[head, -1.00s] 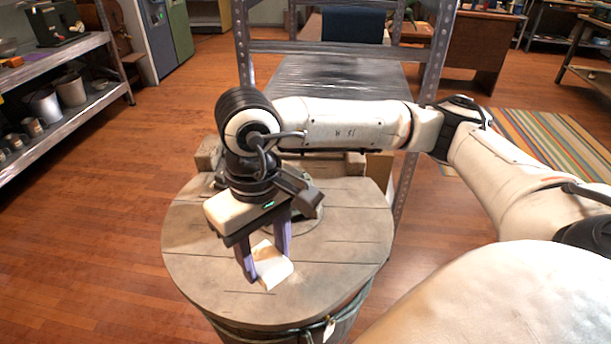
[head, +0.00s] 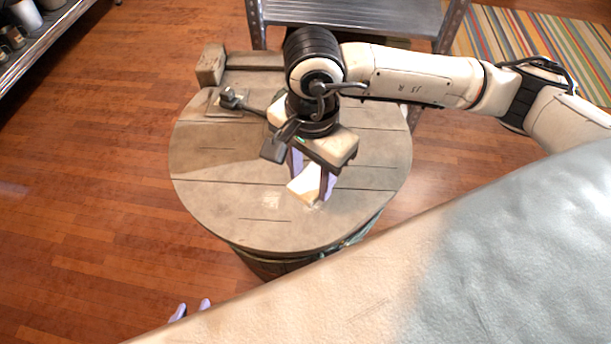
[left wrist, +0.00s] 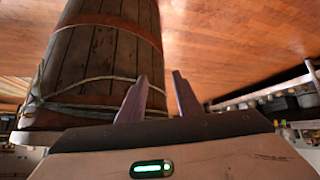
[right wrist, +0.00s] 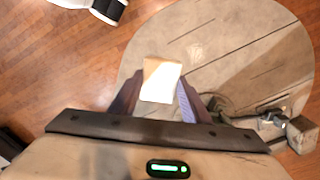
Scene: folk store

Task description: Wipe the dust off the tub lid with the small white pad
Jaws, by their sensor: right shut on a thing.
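The tub lid (head: 215,185) is a round, grey-brown plank disc on top of a wooden tub. My right gripper (head: 313,183) is above the lid's front right part, shut on the small white pad (head: 304,185). The pad also shows between the fingers in the right wrist view (right wrist: 160,80). It is at or just above the lid; I cannot tell if it touches. A pale dusty patch (head: 271,200) lies on the lid left of the pad, also in the right wrist view (right wrist: 195,50). My left gripper (head: 190,309) is low, left of the tub, open and empty.
A wooden block (head: 210,64) and a dark metal fitting (head: 232,98) sit at the lid's back left edge. A metal shelf (head: 350,14) stands behind the tub. Another shelf with pots is far left. The wooden floor (head: 90,200) on the left is clear.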

